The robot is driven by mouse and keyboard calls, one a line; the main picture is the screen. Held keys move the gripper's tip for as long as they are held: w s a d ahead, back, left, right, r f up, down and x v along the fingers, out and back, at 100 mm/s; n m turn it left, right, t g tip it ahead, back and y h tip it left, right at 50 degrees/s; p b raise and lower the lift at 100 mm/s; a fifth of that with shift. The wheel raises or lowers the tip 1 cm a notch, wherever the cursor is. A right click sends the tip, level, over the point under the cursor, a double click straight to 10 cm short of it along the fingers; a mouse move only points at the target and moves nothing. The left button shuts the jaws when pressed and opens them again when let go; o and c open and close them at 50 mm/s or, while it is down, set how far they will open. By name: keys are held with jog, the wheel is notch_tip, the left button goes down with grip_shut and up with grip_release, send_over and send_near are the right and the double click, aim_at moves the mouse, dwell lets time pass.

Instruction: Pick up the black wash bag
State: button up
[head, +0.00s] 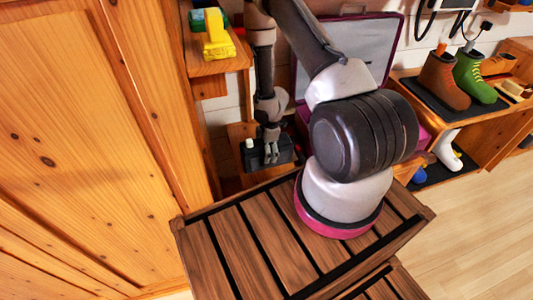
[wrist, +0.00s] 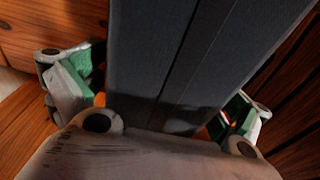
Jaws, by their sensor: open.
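The black wash bag (head: 283,151) is a small dark block in the head view, on a low wooden surface behind the slatted bench. My gripper (head: 272,153) reaches down onto it from above and hides part of it. In the wrist view the bag (wrist: 200,60) is a large dark grey shape with a seam along it, filling the middle. My gripper (wrist: 152,95) is open, with one green-padded finger on each side of the bag. I cannot tell whether the pads touch it.
A slatted wooden bench (head: 245,245) lies in front, under my arm. An open pink-edged case (head: 350,45) stands behind my arm. A yellow object (head: 217,40) sits on a shelf at upper left. A wooden wall panel (head: 80,150) closes the left; boots (head: 440,80) stand at right.

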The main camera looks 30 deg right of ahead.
jog(key=c, duration=1.1)
jog(key=shift+c, duration=0.2)
jog(key=shift+r, duration=0.15)
